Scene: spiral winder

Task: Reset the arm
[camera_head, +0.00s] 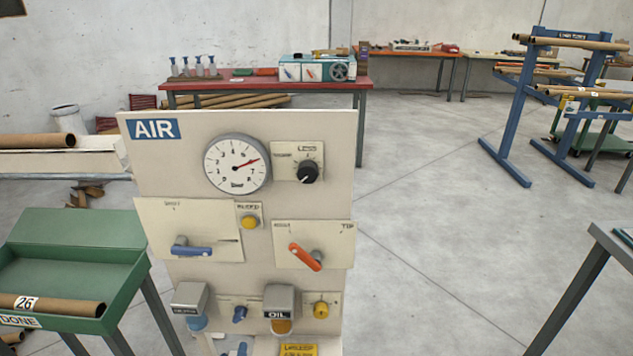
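A cream panel (190,150) labelled AIR stands upright in front of me. It carries a round pressure gauge (237,164) with a red needle and a black knob (307,172) to its right. A blue lever (192,248) sits on the left plate and lies nearly level. An orange-red lever (305,257) sits on the right plate and slants down to the right. A yellow button (250,222) is between the plates. I cannot tell which part the word "arm" means. Neither of my grippers shows.
A green tray (75,255) with a cardboard tube (55,305) marked 26 stands at the left. A grey table (612,240) edges in at the right. A red bench (265,84) and a blue rack (520,100) stand behind. The floor right of the panel is clear.

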